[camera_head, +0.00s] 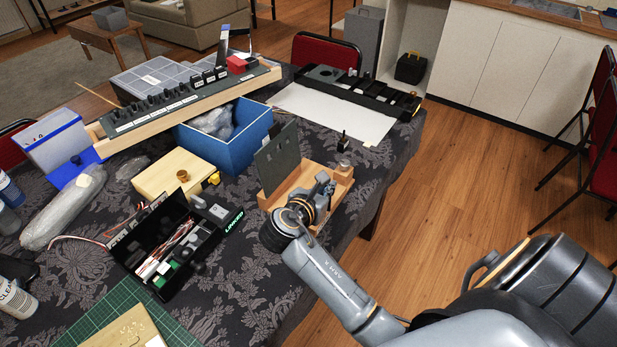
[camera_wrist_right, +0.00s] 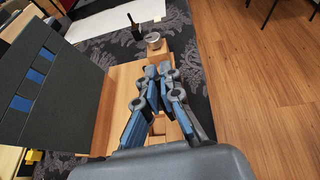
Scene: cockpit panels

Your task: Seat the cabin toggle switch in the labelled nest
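A small black piece with a thin upright stem (camera_head: 343,142), which looks like the toggle switch, stands on the dark cloth beyond the wooden fixture (camera_head: 268,201). It also shows in the right wrist view (camera_wrist_right: 136,30). My right gripper (camera_head: 325,182) is low over the fixture, nearer than the switch and apart from it. Its fingertips (camera_wrist_right: 158,70) are together, and I see nothing held between them. A dark upright panel (camera_head: 279,158) with slots (camera_wrist_right: 40,75) stands on the fixture, left of the gripper. I cannot read which place is the labelled nest. My left gripper is not in view.
A silver round knob (camera_head: 344,165) sits at the fixture's far end. A blue bin (camera_head: 205,150), an open black box (camera_head: 160,285) with wires and a labelled switch panel (camera_head: 160,110) crowd the left. A white sheet (camera_head: 325,112) lies clear behind.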

